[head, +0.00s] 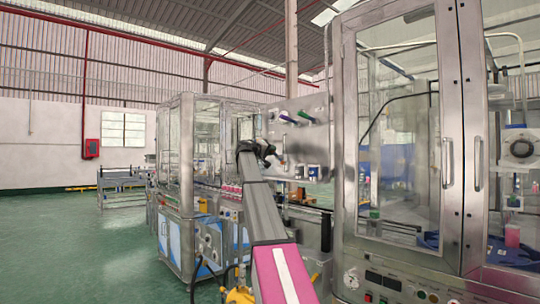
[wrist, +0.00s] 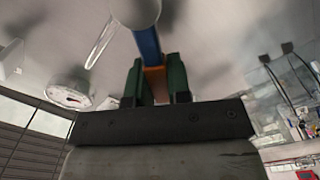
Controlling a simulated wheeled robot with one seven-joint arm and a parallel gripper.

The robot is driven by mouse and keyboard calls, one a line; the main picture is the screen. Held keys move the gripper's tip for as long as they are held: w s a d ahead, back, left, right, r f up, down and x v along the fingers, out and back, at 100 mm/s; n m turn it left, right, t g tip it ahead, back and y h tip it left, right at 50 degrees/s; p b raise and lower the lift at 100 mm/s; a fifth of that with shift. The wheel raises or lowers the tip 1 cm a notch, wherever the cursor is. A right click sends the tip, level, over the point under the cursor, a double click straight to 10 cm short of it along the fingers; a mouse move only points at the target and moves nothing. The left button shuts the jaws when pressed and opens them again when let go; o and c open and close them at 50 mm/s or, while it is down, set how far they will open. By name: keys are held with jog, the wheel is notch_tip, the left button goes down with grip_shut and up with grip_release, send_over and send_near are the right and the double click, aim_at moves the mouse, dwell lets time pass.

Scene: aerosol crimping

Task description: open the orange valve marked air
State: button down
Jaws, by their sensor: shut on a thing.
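In the wrist view, the green fingers of my gripper (wrist: 155,70) are closed on the orange valve handle (wrist: 155,84), with one finger on each side of it. A blue bar (wrist: 148,45) shows just beyond the orange part, leading to a pale round fitting. I cannot read any air marking. In the head view, my gripper (head: 266,150) is at the steel valve panel (head: 310,135). The arm and gripper hide the orange handle there.
A round gauge (wrist: 69,92) is left of the fingers in the wrist view. In the head view, a glazed machine cabinet (head: 396,15) stands close on the right and another glazed enclosure (head: 178,150) is left of the arm. Open green floor (head: 60,245) lies at left.

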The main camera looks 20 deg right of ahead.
aim_at(287, 145)
jog(key=m, duration=0.1)
jog(key=s+r+m, duration=0.1)
jog(key=m, duration=0.1)
jog(key=shift+s+d+r, duration=0.1)
jog(key=shift+d, duration=0.1)
jog(key=m, duration=0.1)
jog(key=s+m, duration=0.1)
jog(key=shift+s+d+r+m, duration=0.1)
jog(key=shift+d+r+m, duration=0.1)
jog(key=shift+r+m, duration=0.15)
jog(key=shift+s+d+r+m, duration=0.15)
jog(key=shift+s+m, duration=0.3)
jog(key=shift+m, duration=0.35)
jog(key=shift+s+d+r+m, duration=0.15)
jog(key=shift+s+m, duration=0.25)
jog(key=shift+m, duration=0.45)
jog(key=shift+s+d+m, duration=0.2)
jog(key=shift+s+m, duration=0.25)
jog(key=shift+m, duration=0.35)
jog(key=c, duration=1.1)
grip_release()
jog(key=shift+o, duration=0.2)
jog(key=v, duration=1.1)
